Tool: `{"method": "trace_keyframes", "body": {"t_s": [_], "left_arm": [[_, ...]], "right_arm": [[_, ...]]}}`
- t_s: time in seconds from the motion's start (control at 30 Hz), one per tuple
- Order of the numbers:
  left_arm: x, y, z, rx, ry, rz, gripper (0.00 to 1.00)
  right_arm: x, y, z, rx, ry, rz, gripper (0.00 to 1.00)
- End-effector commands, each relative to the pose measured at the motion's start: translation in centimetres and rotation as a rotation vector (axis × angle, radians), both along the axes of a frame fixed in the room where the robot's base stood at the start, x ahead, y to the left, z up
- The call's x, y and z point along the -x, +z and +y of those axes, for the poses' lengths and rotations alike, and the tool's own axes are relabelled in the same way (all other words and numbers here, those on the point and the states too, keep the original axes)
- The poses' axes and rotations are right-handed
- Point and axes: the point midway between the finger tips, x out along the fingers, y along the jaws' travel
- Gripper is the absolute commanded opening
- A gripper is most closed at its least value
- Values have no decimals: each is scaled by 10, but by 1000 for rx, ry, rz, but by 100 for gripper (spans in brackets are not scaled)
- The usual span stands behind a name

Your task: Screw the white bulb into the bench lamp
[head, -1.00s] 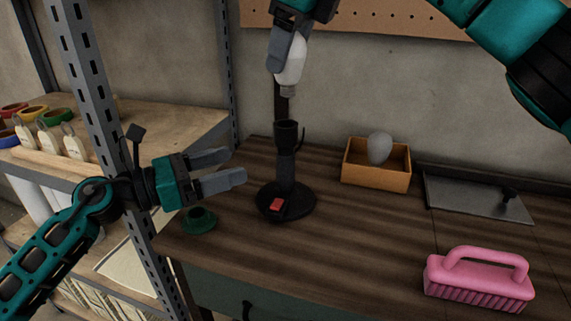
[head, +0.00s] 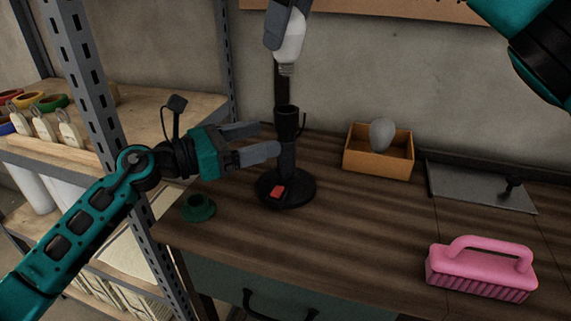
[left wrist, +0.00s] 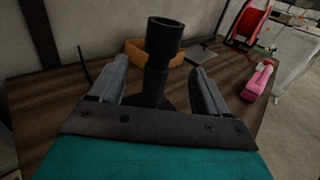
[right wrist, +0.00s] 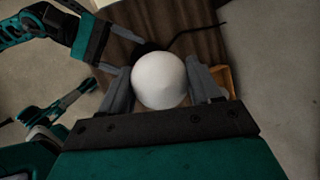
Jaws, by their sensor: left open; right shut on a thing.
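The bench lamp (head: 287,160) stands upright on the bench, black, with a round base, a red switch (head: 278,191) and an open socket at its top. It also shows between my left fingers in the left wrist view (left wrist: 157,75). My left gripper (head: 272,140) is open, its fingers pointing at the lamp's stem just below the socket. My right gripper (head: 287,25) is shut on the white bulb (head: 290,47) and holds it upright, metal thread down, above the socket and apart from it. In the right wrist view the bulb (right wrist: 159,80) hides most of the lamp.
A wooden box (head: 378,159) with a grey bulb (head: 382,134) stands behind and right of the lamp. A dark metal plate (head: 480,186), a pink brush (head: 482,270) and a green cup-like piece (head: 198,208) lie on the bench. A metal shelf post (head: 95,100) rises at the left.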

Motion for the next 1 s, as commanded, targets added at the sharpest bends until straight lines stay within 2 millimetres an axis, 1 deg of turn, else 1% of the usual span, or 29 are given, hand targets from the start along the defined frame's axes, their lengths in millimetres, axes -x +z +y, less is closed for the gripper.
{"method": "trace_keyframes", "body": {"t_s": [0.03, 0.1, 0.3, 0.5, 0.77, 1.0], "left_arm": [[-5, 1, -10, 4, -1, 0, 76], [-11, 1, -21, 4, -1, 0, 76], [-23, 0, -44, 2, 0, 1, 76], [-27, 0, -53, 0, 1, 1, 76], [-27, 0, -53, 0, 1, 1, 76], [-27, 0, -53, 0, 0, 1, 54]], "right_arm": [[0, 0, 0, 0, 0, 0, 33], [0, 0, 0, 0, 0, 0, 33], [0, 0, 0, 0, 0, 0, 33], [0, 0, 0, 0, 0, 0, 33], [0, 0, 0, 0, 0, 0, 33], [0, 0, 0, 0, 0, 0, 33]]}}
